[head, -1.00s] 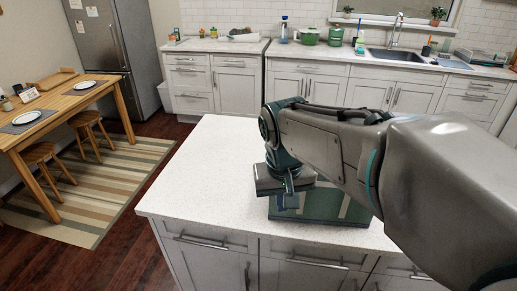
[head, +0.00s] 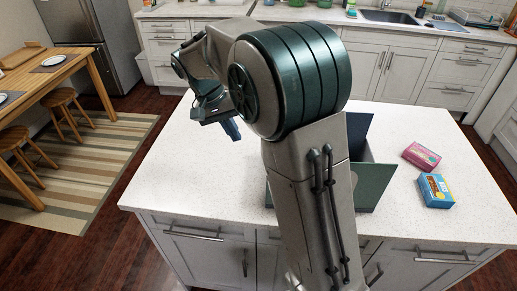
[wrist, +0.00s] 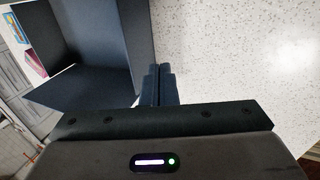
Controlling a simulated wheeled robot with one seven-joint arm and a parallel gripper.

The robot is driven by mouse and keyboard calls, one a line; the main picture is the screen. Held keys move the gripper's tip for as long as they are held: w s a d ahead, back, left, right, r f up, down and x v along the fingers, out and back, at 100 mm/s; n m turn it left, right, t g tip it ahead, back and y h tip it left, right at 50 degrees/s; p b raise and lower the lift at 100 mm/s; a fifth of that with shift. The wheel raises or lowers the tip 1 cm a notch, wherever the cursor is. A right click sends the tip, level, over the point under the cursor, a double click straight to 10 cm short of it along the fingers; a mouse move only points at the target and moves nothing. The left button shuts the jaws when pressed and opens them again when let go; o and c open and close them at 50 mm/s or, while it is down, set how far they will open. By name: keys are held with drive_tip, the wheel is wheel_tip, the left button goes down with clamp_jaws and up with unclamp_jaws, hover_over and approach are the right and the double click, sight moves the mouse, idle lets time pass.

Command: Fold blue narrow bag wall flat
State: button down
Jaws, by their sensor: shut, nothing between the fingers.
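An open bag or box with upright walls stands on the white island, partly hidden behind my arm in the head view. A dark blue wall (head: 358,130) shows at its back and a green wall (head: 374,186) at its right front. In the wrist view, dark blue bag walls (wrist: 80,42) fill the upper left, and one wall (wrist: 140,45) ends close beside my fingers. I cannot tell which wall is the narrow one, or whether my fingers touch it. My gripper (wrist: 162,84) is shut and empty; in the head view it points down (head: 232,130) left of the bag.
A pink box (head: 421,156) and a blue box (head: 435,190) lie on the island (head: 190,180) right of the bag. The island's left part is clear. A wooden table (head: 50,75) with stools stands at the left, and counters line the back.

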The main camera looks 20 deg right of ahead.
drive_tip(key=s+d+f+p, duration=0.2)
drive_tip(key=d+f, duration=0.4)
drive_tip(key=shift+d+f, duration=0.15)
drive_tip(key=shift+f, duration=0.15)
drive_tip(key=shift+s, duration=0.1)
drive_tip(key=shift+d, duration=0.1)
